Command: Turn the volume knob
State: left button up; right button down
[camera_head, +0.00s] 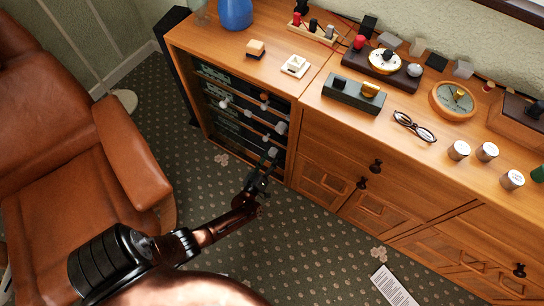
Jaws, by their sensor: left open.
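A rack of dark audio units (240,118) sits in the open left bay of the wooden cabinet. Several knobs show on its fronts, among them a large pale knob (281,128) at the right and another pale knob (225,104) at the left. I cannot tell which one is the volume knob. My left gripper (271,158) is open in front of the rack's lower right part, just below the large pale knob in the picture. I cannot tell whether it touches anything. My right gripper is not in view.
The cabinet top (297,88) holds a blue vase (235,13), glasses (414,126), a round dial (452,100) and several small items. A brown leather armchair (70,150) stands at the left. A paper sheet (393,287) lies on the carpet. The floor before the drawers is mostly clear.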

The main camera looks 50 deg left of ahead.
pick_arm(q)
jog(key=shift+c, duration=0.7)
jog(key=c, duration=1)
